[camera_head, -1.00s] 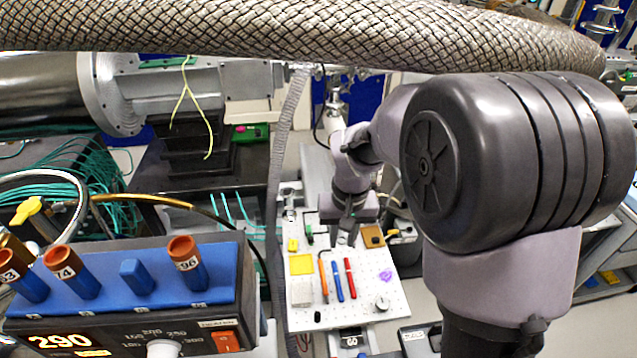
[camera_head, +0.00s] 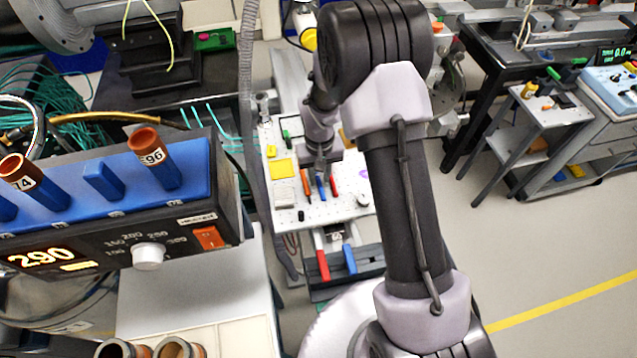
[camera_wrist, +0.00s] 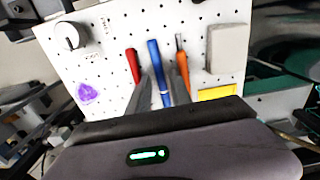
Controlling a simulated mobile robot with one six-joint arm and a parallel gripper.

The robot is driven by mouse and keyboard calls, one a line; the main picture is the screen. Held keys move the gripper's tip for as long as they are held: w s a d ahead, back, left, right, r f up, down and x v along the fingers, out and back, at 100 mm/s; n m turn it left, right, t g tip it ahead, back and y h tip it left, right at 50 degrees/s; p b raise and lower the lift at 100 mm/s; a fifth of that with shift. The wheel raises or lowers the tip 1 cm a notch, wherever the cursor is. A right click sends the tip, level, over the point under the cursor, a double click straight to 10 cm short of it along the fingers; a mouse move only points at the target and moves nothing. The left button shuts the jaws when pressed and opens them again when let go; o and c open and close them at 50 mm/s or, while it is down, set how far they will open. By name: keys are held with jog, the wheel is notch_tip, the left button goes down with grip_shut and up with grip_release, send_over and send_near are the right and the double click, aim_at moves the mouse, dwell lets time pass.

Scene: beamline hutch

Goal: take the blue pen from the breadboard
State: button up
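The blue pen (camera_head: 321,189) lies on the white perforated breadboard (camera_head: 318,213) between a red pen (camera_head: 334,185) and an orange tool (camera_head: 306,184). In the wrist view the blue pen (camera_wrist: 154,55) runs down between the two fingers of my gripper (camera_wrist: 158,78). The fingers are apart, one on each side of it, and I see no clear contact. In the head view my gripper (camera_head: 321,165) is over the far end of the pen. The pen's lower part is partly hidden by the fingers and the gripper body.
The red pen (camera_wrist: 133,66) and orange tool (camera_wrist: 181,68) lie close beside the fingers. A grey block (camera_wrist: 228,48), yellow pad (camera_wrist: 217,93), purple patch (camera_wrist: 87,93) and round knob (camera_wrist: 70,36) are on the board. A heater box (camera_head: 120,215) stands at left.

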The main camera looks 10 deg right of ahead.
jog(key=shift+f, duration=0.7)
jog(key=shift+r, duration=0.15)
jog(key=shift+c, duration=0.3)
grip_shut()
